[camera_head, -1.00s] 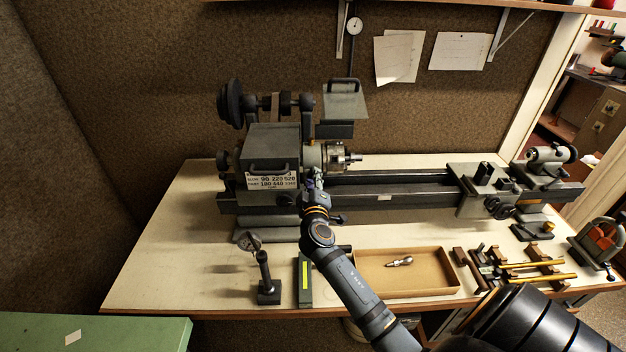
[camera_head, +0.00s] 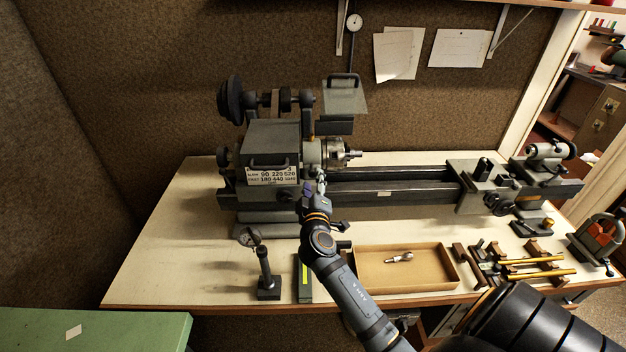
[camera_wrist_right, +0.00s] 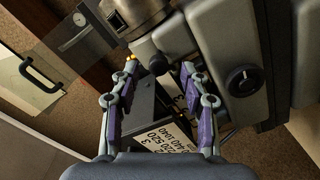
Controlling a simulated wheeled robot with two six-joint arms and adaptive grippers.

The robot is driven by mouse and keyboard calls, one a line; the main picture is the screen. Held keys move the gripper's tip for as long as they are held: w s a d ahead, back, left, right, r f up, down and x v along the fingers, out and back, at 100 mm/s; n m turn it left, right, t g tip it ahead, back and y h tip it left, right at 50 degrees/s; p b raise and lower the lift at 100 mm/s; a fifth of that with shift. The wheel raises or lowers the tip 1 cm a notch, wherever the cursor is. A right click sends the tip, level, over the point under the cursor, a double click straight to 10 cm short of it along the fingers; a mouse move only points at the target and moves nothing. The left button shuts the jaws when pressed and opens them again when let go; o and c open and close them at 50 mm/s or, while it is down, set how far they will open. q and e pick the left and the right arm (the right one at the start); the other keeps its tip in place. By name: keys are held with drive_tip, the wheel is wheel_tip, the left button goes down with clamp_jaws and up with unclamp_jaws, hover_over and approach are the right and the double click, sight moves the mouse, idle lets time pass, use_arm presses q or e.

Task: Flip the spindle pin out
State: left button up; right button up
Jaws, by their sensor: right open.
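The lathe's grey headstock (camera_head: 272,143) stands at the back left of the bench, with the metal chuck (camera_head: 336,154) on its right side. My right gripper (camera_head: 318,183) is in front of the headstock, just below the chuck. In the right wrist view, my right gripper (camera_wrist_right: 159,67) is open and empty, its two fingers spread. A small black knob (camera_wrist_right: 158,63) shows between the fingertips, apparently beyond them. A larger black knob (camera_wrist_right: 243,79) is to the right of the fingers. I cannot tell which part is the spindle pin. My left gripper is not in view.
The lathe bed (camera_head: 395,187) runs right to the tailstock (camera_head: 546,157). In front are a dial gauge stand (camera_head: 266,275), a cardboard tray (camera_head: 385,287) and brass rods on supports (camera_head: 540,270). A hinged guard (camera_head: 345,98) stands above the chuck. The bench's left front is clear.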

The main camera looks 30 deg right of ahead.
drive_tip(key=v, duration=0.6)
drive_tip(key=shift+w+d, duration=0.1)
